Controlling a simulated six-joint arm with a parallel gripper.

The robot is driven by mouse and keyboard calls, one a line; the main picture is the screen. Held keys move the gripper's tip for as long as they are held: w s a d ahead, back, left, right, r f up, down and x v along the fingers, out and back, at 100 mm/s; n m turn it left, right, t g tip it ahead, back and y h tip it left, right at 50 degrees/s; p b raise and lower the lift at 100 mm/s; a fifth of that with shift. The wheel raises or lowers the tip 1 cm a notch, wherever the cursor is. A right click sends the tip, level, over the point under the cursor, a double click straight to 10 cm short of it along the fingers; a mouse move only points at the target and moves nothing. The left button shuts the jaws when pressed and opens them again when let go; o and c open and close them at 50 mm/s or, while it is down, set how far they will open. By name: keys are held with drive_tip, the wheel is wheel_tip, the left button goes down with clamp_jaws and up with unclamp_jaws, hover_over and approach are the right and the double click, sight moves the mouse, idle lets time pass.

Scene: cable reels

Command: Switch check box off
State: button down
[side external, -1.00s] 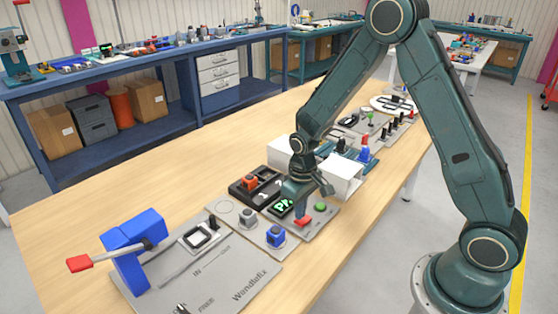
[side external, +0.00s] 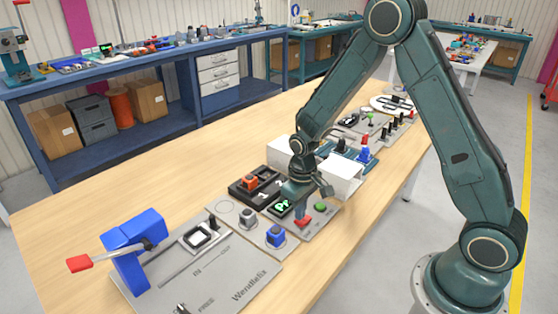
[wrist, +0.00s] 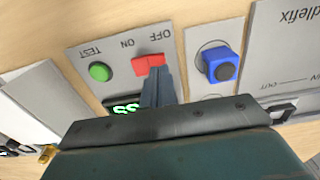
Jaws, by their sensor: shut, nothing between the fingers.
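The check box is a grey panel (wrist: 75,58) with a red rocker switch (wrist: 147,64) between ON and OFF labels, a green TEST button (wrist: 99,71) and a dark display with lit green characters (wrist: 125,108). My gripper (wrist: 157,72) is shut and empty. Its fingertips are at the red switch, toward the OFF side; whether they touch it I cannot tell. The fingers partly hide the switch and display. In the side external view, the red switch (side external: 303,222), green button (side external: 320,206) and display (side external: 281,206) show beneath my gripper (side external: 301,212).
A panel with a blue knob (wrist: 220,66) lies beside the check box. A grey board with a blue clamp (side external: 130,248) and red-tipped lever (side external: 80,263) stands at the left front. White boxes (side external: 341,176) stand close behind my gripper. The wooden table's left side is clear.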

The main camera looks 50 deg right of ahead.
drive_tip(key=shift+f, duration=0.85)
drive_tip(key=shift+r, duration=3.55)
drive_tip(key=s+a+r+t, duration=0.1)
drive_tip(key=s+r, duration=0.3)
drive_tip(key=r, duration=0.3)
drive_tip(key=s+r+t, duration=0.2)
drive_tip(key=s+r, duration=0.2)
drive_tip(key=r, duration=0.4)
drive_tip(key=s+r+t, duration=0.1)
drive_tip(key=s+r, duration=0.2)
drive_tip(key=s, duration=0.3)
drive_tip(key=s+a+r+t, duration=0.1)
drive_tip(key=s+r, duration=0.2)
drive_tip(key=s, duration=0.4)
drive_tip(key=shift+a+r+t, duration=0.2)
drive_tip(key=shift+r+t, duration=0.1)
drive_tip(key=shift+r, duration=0.05)
